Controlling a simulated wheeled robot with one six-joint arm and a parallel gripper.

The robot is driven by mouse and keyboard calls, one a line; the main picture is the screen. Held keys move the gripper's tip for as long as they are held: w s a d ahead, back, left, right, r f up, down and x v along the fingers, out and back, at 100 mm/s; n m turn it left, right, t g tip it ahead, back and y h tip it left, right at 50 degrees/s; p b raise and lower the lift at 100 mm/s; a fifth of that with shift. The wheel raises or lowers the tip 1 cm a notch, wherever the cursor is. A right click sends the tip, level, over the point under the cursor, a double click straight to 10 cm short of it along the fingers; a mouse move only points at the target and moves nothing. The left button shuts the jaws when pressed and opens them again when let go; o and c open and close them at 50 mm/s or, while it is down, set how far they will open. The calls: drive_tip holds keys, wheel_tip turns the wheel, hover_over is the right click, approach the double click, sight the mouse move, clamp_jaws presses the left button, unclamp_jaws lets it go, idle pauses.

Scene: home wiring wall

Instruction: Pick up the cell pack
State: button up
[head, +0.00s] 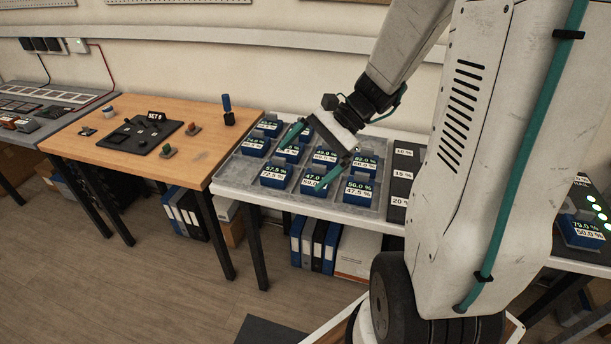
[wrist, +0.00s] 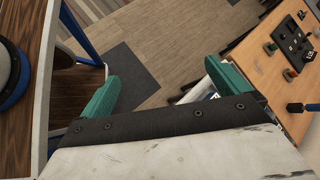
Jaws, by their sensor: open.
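Several blue cell packs with white percentage labels, such as this front one (head: 275,175) and this one at the front right (head: 359,190), stand in rows in a grey tray (head: 236,183) on the white table. The frames do not single out one pack. My gripper (head: 310,156) is open, its two teal fingers spread over the middle of the tray; the fingers partly cover the packs behind them. In the wrist view my gripper (wrist: 167,84) has nothing between its fingers, and floor shows beyond. No pack is clearly visible there.
A dark board (head: 400,180) with percentage marks lies right of the tray. Another blue pack (head: 580,232) sits at the far right near green lights. A wooden table (head: 185,165) at left holds a black panel (head: 143,133) and small parts. Binders (head: 315,243) stand below.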

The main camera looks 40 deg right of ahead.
drive_tip(key=w+d+f+m+t, duration=0.3)
drive_tip(key=d+f+m+t, duration=0.15)
drive_tip(key=d+m, duration=0.2)
drive_tip(key=m+t+h, duration=0.1)
drive_tip(key=m+t, duration=0.3)
drive_tip(key=m, duration=0.3)
approach(311, 177)
drive_tip(key=w+a, duration=0.3)
drive_tip(key=shift+w+a+r, duration=0.1)
drive_tip(key=shift+w+r, duration=0.15)
drive_tip(key=x, duration=0.3)
drive_tip(key=f+x, duration=0.1)
drive_tip(key=x, duration=0.1)
drive_tip(key=shift+w+d, duration=0.15)
drive_tip(key=shift+d, duration=0.1)
drive_tip(key=c, duration=1.2)
